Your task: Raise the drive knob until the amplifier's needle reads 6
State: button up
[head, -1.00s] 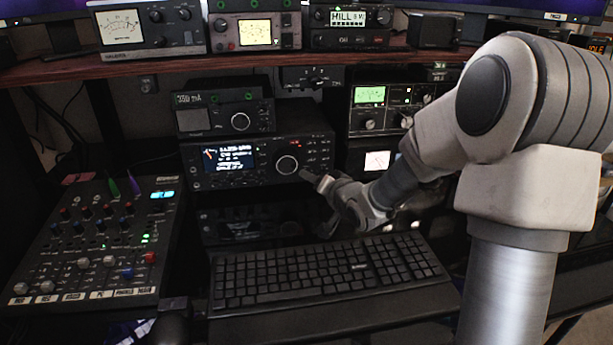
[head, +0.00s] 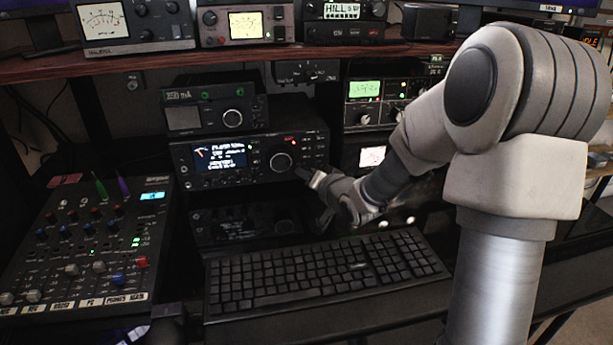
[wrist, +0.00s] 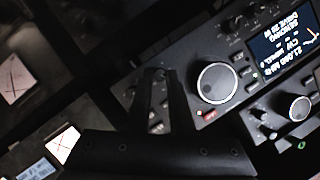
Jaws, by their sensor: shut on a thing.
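The radio (head: 232,178) is a black unit with a lit screen (head: 219,158) and a large round tuning knob (head: 281,162). My gripper (head: 303,174) reaches its right front edge. In the wrist view my gripper (wrist: 160,78) is shut on a small dark knob beside the large tuning knob (wrist: 217,82); the fingers mostly hide it. The radio's screen (wrist: 284,38) shows upside-down text that seems to include "DRIVE". A white needle meter (head: 372,156) sits right of the radio, partly behind my arm. Two lit meters, one upper (wrist: 15,78) and one lower (wrist: 63,145), show in the wrist view; their readings are too small to tell.
A keyboard (head: 325,270) lies below my gripper. A mixer (head: 85,245) is at the left. A smaller radio (head: 212,110) sits on top. A unit with a green meter (head: 366,89) stands at the right. A shelf (head: 200,58) with several meters runs above.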

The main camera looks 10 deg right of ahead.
grip_shut()
jog(key=shift+d+r+m+p, duration=0.15)
jog(key=shift+m+p, duration=0.45)
jog(key=shift+p, duration=0.6)
jog(key=shift+f+m+t+y+p, duration=0.2)
jog(key=shift+m+y+p, duration=0.2)
jog(key=shift+m+p, duration=0.25)
jog(key=shift+f+m+t+y+p, duration=0.1)
jog(key=shift+m+t+y+p, duration=0.1)
jog(key=shift+m+y+p, duration=0.3)
jog(key=o, duration=0.8)
grip_release()
